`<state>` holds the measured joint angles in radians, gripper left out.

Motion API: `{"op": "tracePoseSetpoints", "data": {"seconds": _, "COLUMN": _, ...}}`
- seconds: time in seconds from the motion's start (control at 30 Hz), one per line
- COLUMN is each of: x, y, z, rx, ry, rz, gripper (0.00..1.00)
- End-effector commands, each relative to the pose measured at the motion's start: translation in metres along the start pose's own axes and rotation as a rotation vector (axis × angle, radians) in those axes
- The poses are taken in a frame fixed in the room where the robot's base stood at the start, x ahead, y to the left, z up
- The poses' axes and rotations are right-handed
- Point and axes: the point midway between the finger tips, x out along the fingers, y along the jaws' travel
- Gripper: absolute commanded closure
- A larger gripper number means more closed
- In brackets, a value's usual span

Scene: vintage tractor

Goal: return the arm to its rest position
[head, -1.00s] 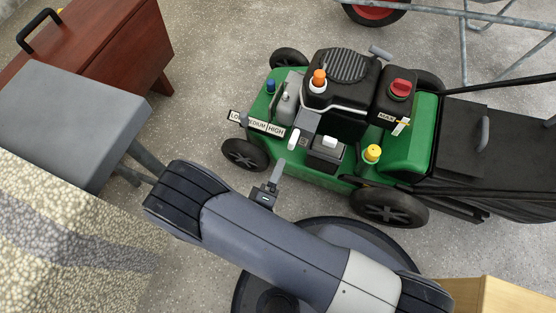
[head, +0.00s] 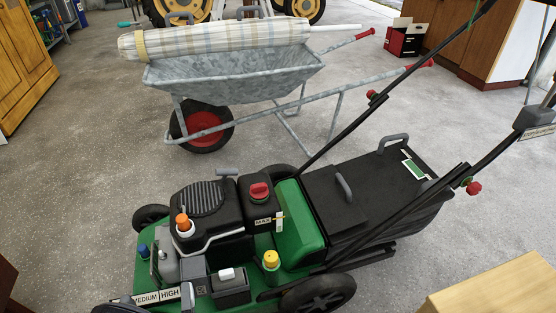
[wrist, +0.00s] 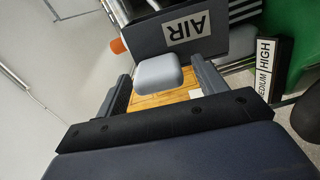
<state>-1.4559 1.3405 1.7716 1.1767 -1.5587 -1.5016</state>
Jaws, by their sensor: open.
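My gripper (wrist: 163,72) shows in the wrist view with its two fingers spread apart. A pale grey rounded block (wrist: 158,75) appears between the fingertips, with gaps on both sides; I cannot tell its distance. Beyond it is a dark box labelled AIR (wrist: 187,32). My arm and gripper are outside the head view. The green lawn mower (head: 299,222) stands at the bottom centre there, with a red-knobbed black tank (head: 259,203), an orange cap (head: 183,222), a yellow cap (head: 271,260) and a white knob (head: 227,273).
A grey wheelbarrow (head: 235,77) carrying a rolled striped umbrella (head: 215,38) stands behind the mower. The mower's black handlebars (head: 420,185) rise to the right. A wooden box top (head: 500,290) is at the bottom right. Concrete floor (head: 70,170) is clear at left.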

Motion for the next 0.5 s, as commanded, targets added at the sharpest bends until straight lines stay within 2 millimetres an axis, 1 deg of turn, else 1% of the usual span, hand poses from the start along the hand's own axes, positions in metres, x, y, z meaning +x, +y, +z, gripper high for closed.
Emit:
{"op": "tracePoseSetpoints", "data": {"seconds": 0.13, "x": 0.0071, "y": 0.0002, "z": 0.0001, "rx": 0.0, "ry": 0.0, "rz": 0.001, "gripper": 0.33}}
{"op": "tracePoseSetpoints", "data": {"seconds": 0.5, "x": 0.006, "y": 0.0009, "z": 0.0004, "rx": 0.005, "ry": 0.001, "rz": 0.001, "gripper": 0.33}}
